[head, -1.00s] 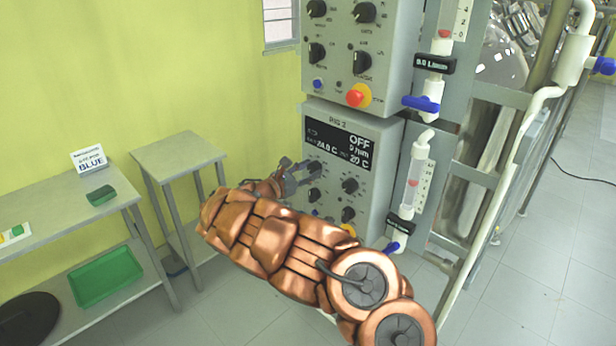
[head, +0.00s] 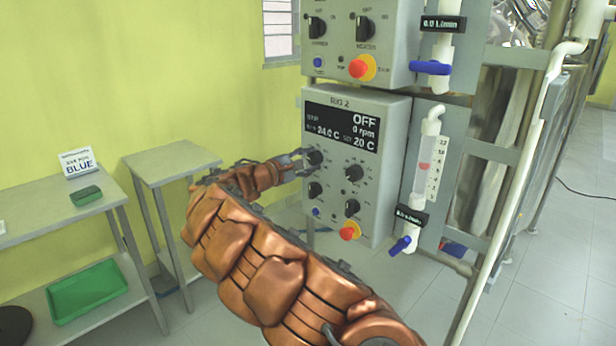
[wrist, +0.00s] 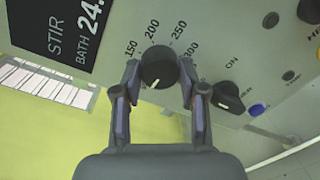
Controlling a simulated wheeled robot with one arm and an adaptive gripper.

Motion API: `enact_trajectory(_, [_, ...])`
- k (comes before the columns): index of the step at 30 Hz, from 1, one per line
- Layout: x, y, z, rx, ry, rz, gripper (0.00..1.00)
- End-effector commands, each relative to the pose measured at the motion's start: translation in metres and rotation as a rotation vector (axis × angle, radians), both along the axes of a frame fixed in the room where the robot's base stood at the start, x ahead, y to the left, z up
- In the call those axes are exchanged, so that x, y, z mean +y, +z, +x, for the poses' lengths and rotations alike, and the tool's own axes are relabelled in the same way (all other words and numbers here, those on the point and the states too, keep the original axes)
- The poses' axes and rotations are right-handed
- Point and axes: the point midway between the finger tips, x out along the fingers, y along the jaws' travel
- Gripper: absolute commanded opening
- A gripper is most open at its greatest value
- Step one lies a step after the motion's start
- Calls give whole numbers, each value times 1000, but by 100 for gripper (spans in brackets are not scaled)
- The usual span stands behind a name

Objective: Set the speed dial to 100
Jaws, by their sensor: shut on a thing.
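The speed dial (wrist: 158,67) is a round black knob on the grey RIG 2 panel (head: 372,225). In the wrist view, the numbers 150, 200, 250 and 300 show around it; lower marks are hidden by my gripper. A small light mark shows near the knob's lower left edge. My gripper (wrist: 160,72) has one finger on each side of the knob and is shut on it. In the head view, my gripper (head: 303,160) is at the panel's upper left knob (head: 315,157). The display (head: 342,127) reads OFF, 0 rpm, 24.0 C and set 20 C.
Another black knob (wrist: 228,96) marked ON sits right of the dial in the wrist view. A red emergency button (head: 348,233) is low on the panel. A flow tube with a blue valve (head: 400,245) stands right. A small table (head: 170,160) is left.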

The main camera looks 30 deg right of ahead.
Motion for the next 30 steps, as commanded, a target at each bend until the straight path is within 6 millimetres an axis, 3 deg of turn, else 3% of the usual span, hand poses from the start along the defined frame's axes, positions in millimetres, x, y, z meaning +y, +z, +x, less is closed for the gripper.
enact_trajectory(3, [-1,-9,-1,-106,-3,23,7])
enact_trajectory(18, [-2,-6,-2,-530,-3,122,7])
enact_trajectory(30, [-2,-2,-2,-701,-4,162,7])
